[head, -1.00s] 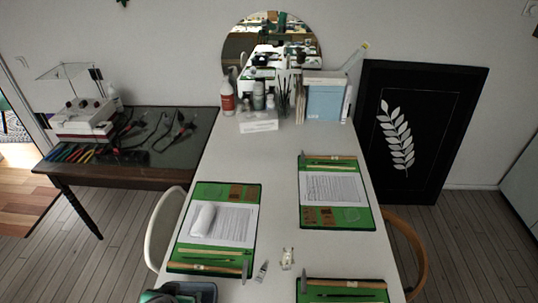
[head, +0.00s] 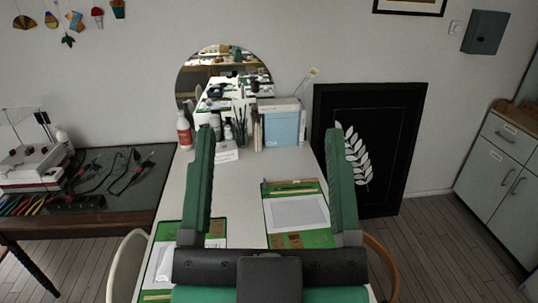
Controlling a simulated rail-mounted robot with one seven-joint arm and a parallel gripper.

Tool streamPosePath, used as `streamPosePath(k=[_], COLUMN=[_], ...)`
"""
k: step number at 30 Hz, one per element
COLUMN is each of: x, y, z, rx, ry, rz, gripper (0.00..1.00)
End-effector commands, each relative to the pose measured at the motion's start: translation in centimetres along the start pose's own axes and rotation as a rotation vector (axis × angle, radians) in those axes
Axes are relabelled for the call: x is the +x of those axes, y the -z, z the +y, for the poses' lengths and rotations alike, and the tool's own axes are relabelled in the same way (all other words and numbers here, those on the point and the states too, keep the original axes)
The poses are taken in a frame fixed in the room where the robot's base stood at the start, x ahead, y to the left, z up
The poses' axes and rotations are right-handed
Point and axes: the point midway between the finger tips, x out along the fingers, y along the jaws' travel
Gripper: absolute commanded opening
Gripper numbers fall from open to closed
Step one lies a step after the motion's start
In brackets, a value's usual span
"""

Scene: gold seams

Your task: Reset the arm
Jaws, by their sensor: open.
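My gripper (head: 268,150) shows large in the lower middle of the head view. Its two long green fingers point up and away and stand wide apart. Nothing is between them. The dark gripper body covers the near part of the white table (head: 243,180). Behind the fingers, a green mat with a white sheet (head: 298,212) lies on the right of the table. Another green mat (head: 161,235) on the left is partly hidden by the left finger and gripper body.
A red-labelled bottle (head: 184,131), a light blue box (head: 279,121) and a round mirror (head: 222,70) stand at the table's far end. A dark side table (head: 110,205) with tools is at left. A black leaf panel (head: 392,140) leans on the wall. Chairs flank the table.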

Motion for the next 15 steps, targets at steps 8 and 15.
streamPosePath(k=[8,15], x=[4.1,11.4], y=[5.7,16.2], z=[-0.1,-0.2], rx=[0.006,0.019], ry=[0.002,0.006], rz=[-0.003,-0.005], gripper=[0.76,0.76])
